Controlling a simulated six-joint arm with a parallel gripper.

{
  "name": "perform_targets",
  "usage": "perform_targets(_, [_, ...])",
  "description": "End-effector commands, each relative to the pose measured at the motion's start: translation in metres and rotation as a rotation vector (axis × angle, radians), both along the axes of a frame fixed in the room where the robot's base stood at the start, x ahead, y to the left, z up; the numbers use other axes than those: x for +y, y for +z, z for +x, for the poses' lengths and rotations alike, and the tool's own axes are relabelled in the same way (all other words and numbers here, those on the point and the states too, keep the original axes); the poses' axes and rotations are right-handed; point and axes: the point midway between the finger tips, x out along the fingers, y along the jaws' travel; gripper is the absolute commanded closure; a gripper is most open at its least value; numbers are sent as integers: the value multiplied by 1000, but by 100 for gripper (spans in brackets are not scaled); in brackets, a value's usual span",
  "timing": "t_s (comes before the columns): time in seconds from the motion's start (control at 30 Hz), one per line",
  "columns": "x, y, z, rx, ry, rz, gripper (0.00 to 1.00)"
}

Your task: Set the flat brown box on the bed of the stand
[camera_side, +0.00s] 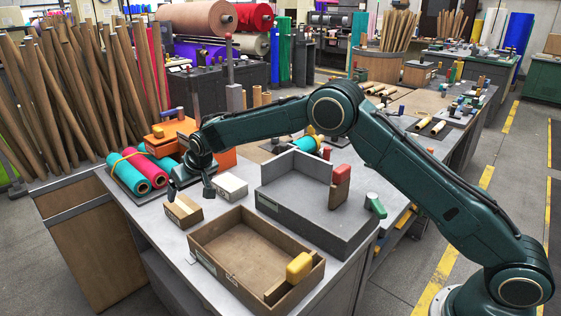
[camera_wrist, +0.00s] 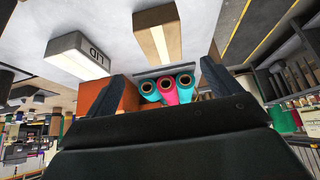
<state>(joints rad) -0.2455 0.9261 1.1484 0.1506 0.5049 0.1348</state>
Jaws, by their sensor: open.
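The flat brown box (camera_side: 183,211) lies on the grey table beside the tray, with a pale strip along its top; it also shows at the top of the wrist view (camera_wrist: 146,38). My gripper (camera_side: 190,190) is open and empty, just behind and above the box. In the wrist view its two dark fingers (camera_wrist: 163,82) are spread, and the box lies beyond them. The grey stand (camera_side: 300,210) has a low bed with upright walls at its back; the visible bed (camera_side: 290,195) is bare. A red-topped part (camera_side: 340,175) stands at its right side.
An open wooden tray (camera_side: 240,240) holding a yellow-topped piece (camera_side: 299,267) sits in front. Teal and pink rolls (camera_side: 140,170) and an orange unit (camera_side: 220,158) lie behind.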

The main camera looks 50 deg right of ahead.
Motion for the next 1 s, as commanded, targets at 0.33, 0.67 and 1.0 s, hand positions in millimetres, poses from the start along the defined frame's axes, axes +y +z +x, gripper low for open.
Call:
perform_targets(0.33, [0,8,-5,0,0,0,10])
perform_targets(0.67, [0,7,-5,0,0,0,10])
perform_targets(1.0, [-6,26,-13,1,-2,1,10])
